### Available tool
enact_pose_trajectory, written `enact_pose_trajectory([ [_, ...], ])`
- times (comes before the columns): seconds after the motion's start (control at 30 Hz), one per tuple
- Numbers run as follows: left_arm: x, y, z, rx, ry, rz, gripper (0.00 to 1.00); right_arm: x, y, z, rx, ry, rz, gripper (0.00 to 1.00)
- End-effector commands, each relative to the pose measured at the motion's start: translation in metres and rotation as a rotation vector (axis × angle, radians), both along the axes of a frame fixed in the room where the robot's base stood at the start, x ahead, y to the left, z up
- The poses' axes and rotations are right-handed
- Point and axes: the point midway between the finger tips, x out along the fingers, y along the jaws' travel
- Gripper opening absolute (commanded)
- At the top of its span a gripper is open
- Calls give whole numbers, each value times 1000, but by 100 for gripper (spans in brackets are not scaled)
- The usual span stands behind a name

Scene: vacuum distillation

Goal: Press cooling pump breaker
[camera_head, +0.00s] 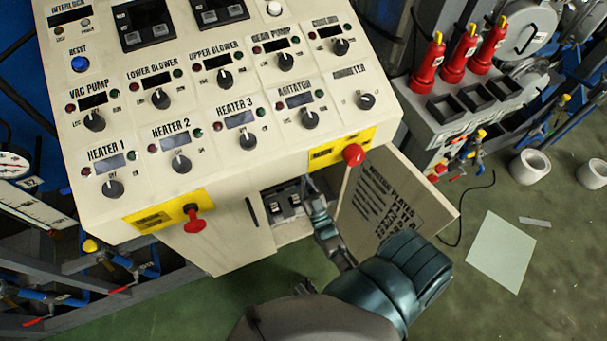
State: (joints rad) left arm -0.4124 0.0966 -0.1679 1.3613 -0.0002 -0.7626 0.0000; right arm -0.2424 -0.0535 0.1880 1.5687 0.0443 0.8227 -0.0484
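The cream control console (225,120) has an open compartment low on its front. Inside it sit small dark breakers (284,206) with light faces; their labels are too small to read, so I cannot tell which is the cooling pump's. The compartment door (385,210) hangs open to the right, with printed text on its inner face. My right gripper (314,190) reaches up into the opening, just right of the breakers, close to the door. Its fingertips are partly hidden at the opening, and I cannot tell contact or finger spacing.
Red emergency knobs on yellow plates (353,154) stick out above the compartment, another at the left (195,219). A grey unit with red bottles (430,65) stands right of the console. Pipes and valves (100,265) line the left.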

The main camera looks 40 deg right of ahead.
Motion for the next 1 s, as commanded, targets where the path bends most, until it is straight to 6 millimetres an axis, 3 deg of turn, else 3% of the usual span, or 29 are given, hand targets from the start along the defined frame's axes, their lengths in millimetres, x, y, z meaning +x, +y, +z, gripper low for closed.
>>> enact_pose_trajectory([
  [0.3,0,0,0,0,1,0,40,1,0,-2,1,8,2,0],
  [0.37,0,0,0,0,1,0,40,3,3,-10,6,41,10,0],
  [0.43,0,0,0,0,1,0,40,8,9,-31,20,132,34,0],
  [0.57,0,0,0,0,0,0,40,10,33,-111,57,450,107,0],
  [0.67,0,0,0,0,1,0,40,-10,56,-189,80,760,167,0],
  [0.8,0,0,0,0,0,0,40,-72,84,-286,89,1186,230,0],
  [0.9,0,0,0,0,0,0,40,-132,96,-337,78,1464,256,0],
  [1.0,0,0,0,0,0,0,40,-188,102,-369,61,1692,267,0],
])
